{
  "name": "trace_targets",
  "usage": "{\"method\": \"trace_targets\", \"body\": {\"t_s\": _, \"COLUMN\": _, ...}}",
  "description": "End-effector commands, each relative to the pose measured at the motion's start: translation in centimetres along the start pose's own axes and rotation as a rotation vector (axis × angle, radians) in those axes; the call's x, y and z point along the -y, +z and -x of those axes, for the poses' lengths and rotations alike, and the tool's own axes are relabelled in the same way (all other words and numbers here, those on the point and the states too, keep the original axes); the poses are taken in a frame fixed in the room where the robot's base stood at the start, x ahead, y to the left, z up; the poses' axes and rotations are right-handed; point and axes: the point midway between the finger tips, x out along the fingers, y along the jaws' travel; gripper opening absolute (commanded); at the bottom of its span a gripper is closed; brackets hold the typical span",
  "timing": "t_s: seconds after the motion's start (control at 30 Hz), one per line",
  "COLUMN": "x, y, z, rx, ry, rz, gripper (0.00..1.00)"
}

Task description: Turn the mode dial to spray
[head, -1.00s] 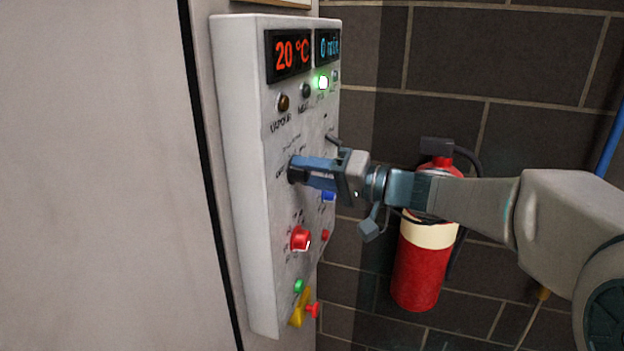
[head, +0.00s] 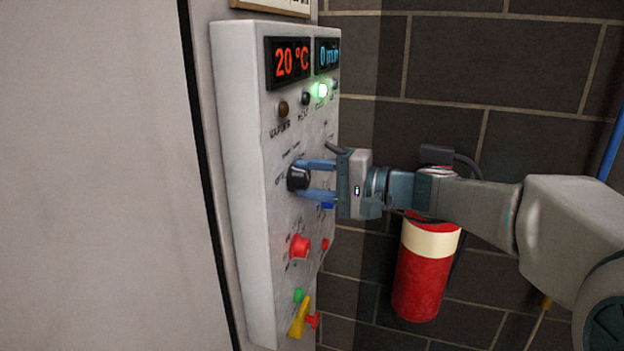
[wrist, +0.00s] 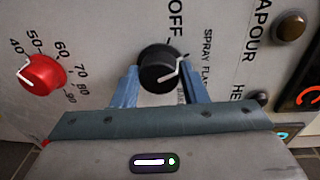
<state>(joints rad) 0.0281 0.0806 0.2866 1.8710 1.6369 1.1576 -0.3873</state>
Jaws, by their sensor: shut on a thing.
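The mode dial (head: 298,178) is a round black knob on the white control panel (head: 232,120). It also shows in the wrist view (wrist: 158,72), with a white line on its face. The printed words OFF and SPRAY stand near it, but I cannot tell exactly which mark the line meets. My gripper (head: 312,180) has one finger above and one below the dial in the head view. In the wrist view, its fingers (wrist: 158,86) stand on both sides of the dial, shut on it.
Below the dial are a red knob (head: 299,246), a green button (head: 298,296) and a yellow handle (head: 298,318). A green lamp (head: 321,90) is lit under the displays. A red fire extinguisher (head: 420,280) hangs on the brick wall behind my arm.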

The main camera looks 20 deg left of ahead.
Motion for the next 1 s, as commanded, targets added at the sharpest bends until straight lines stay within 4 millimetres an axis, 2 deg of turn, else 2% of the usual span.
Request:
{"method": "trace_targets", "body": {"t_s": 0.3, "x": -0.1, "y": 0.0, "z": 0.0, "rx": 0.002, "ry": 0.002, "rz": -0.002, "gripper": 0.17}}
{"method": "trace_targets", "body": {"t_s": 0.33, "x": -0.1, "y": 0.0, "z": 0.0, "rx": 0.002, "ry": 0.002, "rz": -0.002, "gripper": 0.42}}
{"method": "trace_targets", "body": {"t_s": 0.4, "x": -0.1, "y": 0.0, "z": 0.0, "rx": 0.002, "ry": 0.001, "rz": -0.002, "gripper": 0.61}}
{"method": "trace_targets", "body": {"t_s": 0.77, "x": -0.1, "y": 0.0, "z": 0.4, "rx": 0.000, "ry": 0.000, "rz": 0.000, "gripper": 0.61}}
{"method": "trace_targets", "body": {"t_s": 0.87, "x": -0.2, "y": -0.1, "z": 1.6, "rx": -0.002, "ry": 0.000, "rz": -0.001, "gripper": 0.61}}
{"method": "trace_targets", "body": {"t_s": 1.0, "x": -0.2, "y": -0.1, "z": 4.4, "rx": -0.005, "ry": 0.000, "rz": 0.002, "gripper": 0.61}}
